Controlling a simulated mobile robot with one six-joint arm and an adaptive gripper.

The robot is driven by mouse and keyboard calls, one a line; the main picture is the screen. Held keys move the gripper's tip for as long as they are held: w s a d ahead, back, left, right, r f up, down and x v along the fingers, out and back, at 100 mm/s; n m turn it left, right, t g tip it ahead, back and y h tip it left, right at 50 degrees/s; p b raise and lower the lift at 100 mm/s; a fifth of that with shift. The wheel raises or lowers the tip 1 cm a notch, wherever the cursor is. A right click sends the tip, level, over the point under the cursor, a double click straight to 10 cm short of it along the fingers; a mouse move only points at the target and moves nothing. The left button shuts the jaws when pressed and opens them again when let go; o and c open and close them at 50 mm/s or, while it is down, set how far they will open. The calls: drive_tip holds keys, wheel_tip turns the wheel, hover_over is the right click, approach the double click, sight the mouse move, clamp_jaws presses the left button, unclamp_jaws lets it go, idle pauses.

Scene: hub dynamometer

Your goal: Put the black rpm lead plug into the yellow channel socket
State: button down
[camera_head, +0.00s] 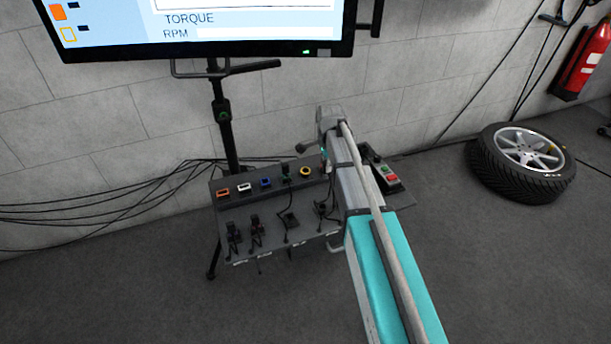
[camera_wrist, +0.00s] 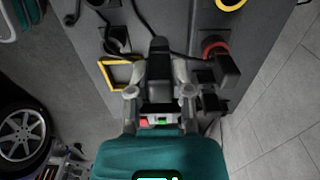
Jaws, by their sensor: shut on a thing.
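In the wrist view my gripper (camera_wrist: 159,92) is shut on a black plug (camera_wrist: 159,58), held between its two grey fingers over the grey panel. A yellow rectangular frame (camera_wrist: 104,74), seemingly the yellow channel socket, lies just left of the plug; my left finger covers part of its right side. The plug looks apart from the frame, but its height above the panel cannot be told. In the head view my arm reaches the panel (camera_head: 262,215) at its right part and hides the gripper, the held plug and the yellow rectangular frame.
A yellow ring (camera_head: 305,171) sits on the panel beside orange (camera_head: 223,193), white (camera_head: 244,188) and blue (camera_head: 266,183) sockets. A black plug (camera_wrist: 227,66) stands by a red ring, right of my gripper. Cables lie near. A monitor (camera_head: 200,25) stands above; a wheel (camera_head: 522,163) lies right.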

drive_tip(key=shift+s+a, duration=0.25)
drive_tip(key=shift+a, duration=0.45)
drive_tip(key=shift+s+a, duration=0.2)
drive_tip(key=shift+a, duration=0.55)
drive_tip(key=shift+s+a, duration=0.25)
drive_tip(key=shift+a, duration=0.45)
drive_tip(key=shift+w, duration=0.1)
drive_tip(key=w+a, duration=0.2)
drive_tip(key=w, duration=0.5)
drive_tip(key=shift+a, duration=0.2)
idle(0.3)
drive_tip(key=shift+w, duration=0.1)
idle(0.4)
drive_tip(key=shift+f+b, duration=0.45)
drive_tip(key=shift+b, duration=0.05)
drive_tip(key=shift+f+b, duration=1.45)
idle(0.4)
drive_tip(key=shift+c, duration=2.3)
unclamp_jaws()
